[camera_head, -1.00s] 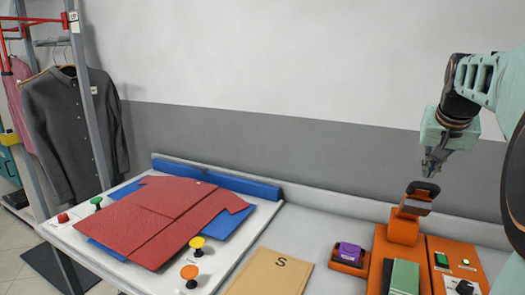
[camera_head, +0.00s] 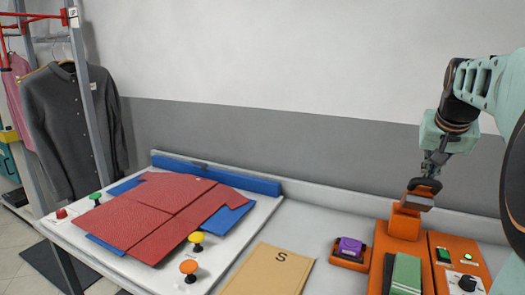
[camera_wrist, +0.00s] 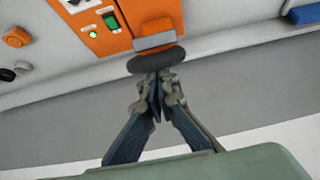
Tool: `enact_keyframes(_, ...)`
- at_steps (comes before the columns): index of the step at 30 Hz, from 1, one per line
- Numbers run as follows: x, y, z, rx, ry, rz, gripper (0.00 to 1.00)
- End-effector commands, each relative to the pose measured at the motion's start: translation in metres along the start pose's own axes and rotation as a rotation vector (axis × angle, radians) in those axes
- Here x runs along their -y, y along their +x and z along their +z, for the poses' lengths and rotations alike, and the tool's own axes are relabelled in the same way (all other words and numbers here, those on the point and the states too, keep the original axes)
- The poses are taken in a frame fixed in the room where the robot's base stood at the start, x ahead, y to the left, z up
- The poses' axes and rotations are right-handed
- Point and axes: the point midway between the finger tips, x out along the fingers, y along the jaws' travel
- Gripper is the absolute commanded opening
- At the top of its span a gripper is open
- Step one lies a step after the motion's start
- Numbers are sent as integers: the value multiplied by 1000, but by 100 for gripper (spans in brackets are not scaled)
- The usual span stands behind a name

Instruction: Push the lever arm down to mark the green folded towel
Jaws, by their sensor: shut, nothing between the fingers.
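The green folded towel (camera_head: 406,272) lies on the base of the orange lever press at the right of the head view. The lever arm (camera_head: 418,203), with a grey block and dark rounded handle (camera_head: 424,184), stands raised above the orange post (camera_head: 404,222). My gripper (camera_head: 431,172) is shut and empty, its tips right at the handle. In the wrist view the closed fingertips (camera_wrist: 158,74) sit at the dark handle (camera_wrist: 155,61); whether they touch cannot be told. The towel is not visible in the wrist view.
An orange control box (camera_head: 455,262) with a green light and black knob stands right of the press. A purple-topped stamp pad (camera_head: 350,247) and a tan S folder (camera_head: 268,272) lie to its left. A red garment (camera_head: 160,215) covers the blue board further left.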

Motion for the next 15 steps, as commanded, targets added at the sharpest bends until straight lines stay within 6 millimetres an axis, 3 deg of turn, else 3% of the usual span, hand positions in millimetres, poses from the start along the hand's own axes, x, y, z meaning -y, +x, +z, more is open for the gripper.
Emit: enact_keyframes(15, 0, 6, 10, 0, 0, 0, 0)
